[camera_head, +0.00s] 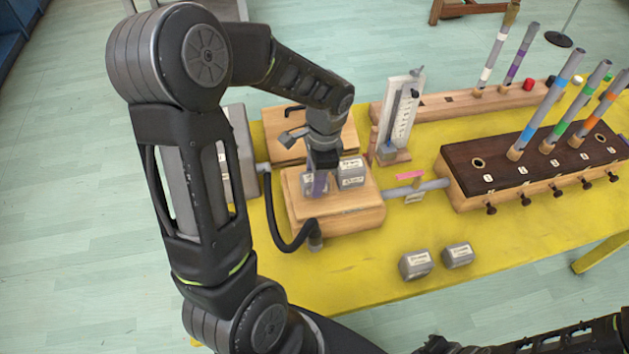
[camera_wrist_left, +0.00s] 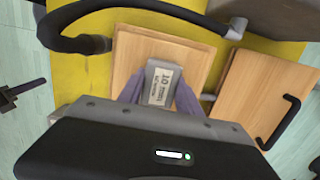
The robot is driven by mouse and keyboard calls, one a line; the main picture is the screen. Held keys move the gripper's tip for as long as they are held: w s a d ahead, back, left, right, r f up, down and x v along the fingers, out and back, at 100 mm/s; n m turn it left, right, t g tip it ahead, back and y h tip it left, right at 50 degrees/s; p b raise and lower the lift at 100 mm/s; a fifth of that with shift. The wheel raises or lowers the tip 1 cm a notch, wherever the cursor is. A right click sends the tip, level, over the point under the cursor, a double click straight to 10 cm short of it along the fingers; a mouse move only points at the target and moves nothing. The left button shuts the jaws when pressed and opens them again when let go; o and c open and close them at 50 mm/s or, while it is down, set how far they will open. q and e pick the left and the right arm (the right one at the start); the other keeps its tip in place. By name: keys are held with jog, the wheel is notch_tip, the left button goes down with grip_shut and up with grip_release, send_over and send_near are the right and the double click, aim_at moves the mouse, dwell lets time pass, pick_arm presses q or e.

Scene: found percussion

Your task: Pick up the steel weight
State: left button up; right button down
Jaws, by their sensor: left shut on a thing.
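My left gripper (camera_head: 318,184) reaches down over the wooden block-like stand (camera_head: 350,208). Its purple fingers are closed on a grey steel weight (camera_head: 307,184), partly hidden behind a finger in the head view. In the left wrist view this weight (camera_wrist_left: 161,82) shows a pale label reading 10 between the fingertips (camera_wrist_left: 160,92). I cannot tell whether it is clear of the stand. A second labelled weight (camera_head: 351,172) sits just right of the gripper on the same stand. Dark parts at the lower right edge seem to be my right arm; its jaws cannot be made out.
Two more grey weights (camera_head: 415,264) (camera_head: 458,255) lie on the yellow table (camera_head: 350,278) in front. A black hose (camera_head: 275,220) curves left of the stand. A gauge (camera_head: 400,112) stands behind, and a dark-topped rack with coloured tubes (camera_head: 530,162) is at right.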

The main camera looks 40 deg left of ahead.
pick_arm(q)
grip_shut()
jog(key=shift+w+r, duration=0.1)
jog(key=shift+r, duration=0.5)
notch_tip(320, 180, up, 9)
jog(key=shift+f+b, duration=0.1)
jog(key=shift+b, duration=0.5)
